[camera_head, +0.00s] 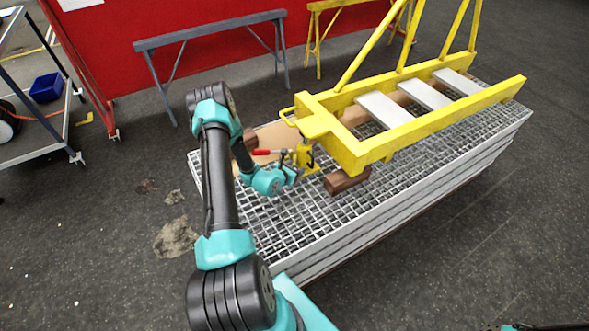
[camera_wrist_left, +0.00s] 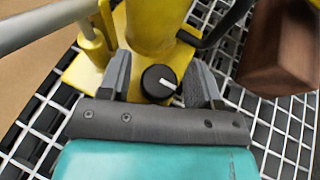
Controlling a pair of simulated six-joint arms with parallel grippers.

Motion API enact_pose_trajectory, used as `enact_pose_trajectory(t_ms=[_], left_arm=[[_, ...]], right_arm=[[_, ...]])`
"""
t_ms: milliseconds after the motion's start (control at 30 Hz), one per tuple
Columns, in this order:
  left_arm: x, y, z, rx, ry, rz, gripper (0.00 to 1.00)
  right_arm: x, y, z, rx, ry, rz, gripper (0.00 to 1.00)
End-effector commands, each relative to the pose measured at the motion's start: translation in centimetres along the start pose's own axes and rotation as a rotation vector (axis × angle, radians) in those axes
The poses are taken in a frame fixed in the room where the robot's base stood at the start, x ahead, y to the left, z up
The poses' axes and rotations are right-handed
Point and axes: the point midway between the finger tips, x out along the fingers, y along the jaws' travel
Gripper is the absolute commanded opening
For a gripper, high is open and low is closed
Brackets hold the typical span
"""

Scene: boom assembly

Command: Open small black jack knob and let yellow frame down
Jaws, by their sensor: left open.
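The yellow frame (camera_head: 420,125) with grey cross slats stands raised over a metal grating, its near end above a yellow jack (camera_head: 304,156). The jack's body (camera_wrist_left: 155,25) also shows in the left wrist view. The small black knob (camera_wrist_left: 159,82) has a white mark and sits low on the jack. My left gripper (camera_wrist_left: 160,90) is open, with one finger on each side of the knob. I cannot tell whether the fingers touch it. In the head view my left gripper (camera_head: 292,177) is small, at the jack's base.
A brown wooden block (camera_head: 347,180) lies on the grating (camera_head: 300,220) under the frame's near end, close right of the gripper in the wrist view (camera_wrist_left: 283,50). A red-tipped jack handle (camera_head: 262,152) sticks out left. Grey and yellow trestles stand behind.

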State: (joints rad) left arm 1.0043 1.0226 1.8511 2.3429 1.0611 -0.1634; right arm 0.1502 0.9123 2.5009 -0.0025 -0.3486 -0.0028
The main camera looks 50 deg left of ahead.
Motion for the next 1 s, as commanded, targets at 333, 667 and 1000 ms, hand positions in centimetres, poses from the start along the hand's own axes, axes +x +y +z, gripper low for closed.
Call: enact_pose_trajectory(t_ms=[333,667,1000], left_arm=[[-0.04,0.00,-0.01,0.000,0.000,0.000,0.36],[-0.05,-0.01,-0.01,-0.001,0.000,0.001,0.12],[0.00,-0.22,0.04,-0.049,-0.002,0.105,0.12]], right_arm=[[0.00,0.00,0.00,0.000,0.000,0.000,0.00],[0.00,0.00,0.00,0.000,0.000,0.000,0.00],[0.00,0.00,0.00,0.000,0.000,0.000,0.00]])
